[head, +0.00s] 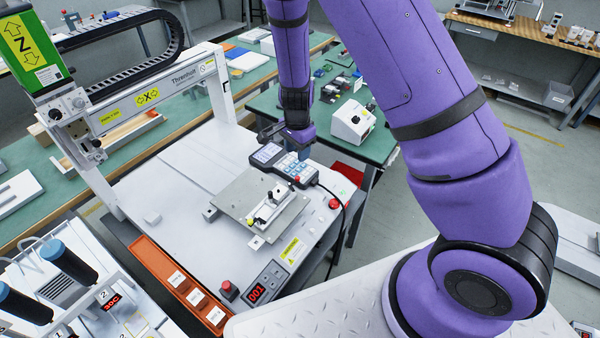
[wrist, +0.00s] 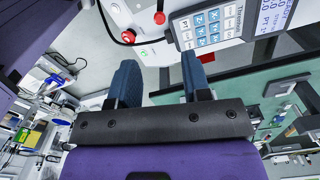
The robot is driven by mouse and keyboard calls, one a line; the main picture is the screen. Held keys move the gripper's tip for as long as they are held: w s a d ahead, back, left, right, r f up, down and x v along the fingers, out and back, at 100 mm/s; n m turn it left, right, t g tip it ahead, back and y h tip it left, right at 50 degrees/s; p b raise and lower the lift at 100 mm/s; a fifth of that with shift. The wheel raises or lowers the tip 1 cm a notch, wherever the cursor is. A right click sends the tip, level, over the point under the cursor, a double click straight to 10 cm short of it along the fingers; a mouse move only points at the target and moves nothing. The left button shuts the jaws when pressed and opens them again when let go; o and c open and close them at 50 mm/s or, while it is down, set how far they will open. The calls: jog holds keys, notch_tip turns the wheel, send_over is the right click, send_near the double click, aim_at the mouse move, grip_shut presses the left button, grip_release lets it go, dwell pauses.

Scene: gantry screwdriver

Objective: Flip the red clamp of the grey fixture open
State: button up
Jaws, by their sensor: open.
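The grey fixture (head: 232,204) is a flat plate on the white gantry machine's bed in the head view. A small white-and-dark clamp assembly (head: 268,207) stands on it, with a yellow knob at its near end. A tiny red part shows near its top; I cannot tell the clamp's exact position. My gripper (head: 304,154) hangs beyond the fixture, above the keypad pendant, apart from the clamp. In the wrist view its two blue fingers are open (wrist: 158,78) with nothing between them. The fixture is not clearly visible there.
The keypad pendant (head: 268,154) lies behind the fixture and also shows in the wrist view (wrist: 212,27). A red button (head: 335,204) sits at the bed's right edge. An orange tray (head: 158,262) runs along the left front. The gantry beam (head: 150,97) stands left.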

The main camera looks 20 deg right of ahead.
aim_at(298, 177)
notch_tip(298, 177, down, 10)
jog(key=shift+f, duration=0.1)
dwell(0.4)
jog(key=shift+c, duration=0.4)
grip_shut()
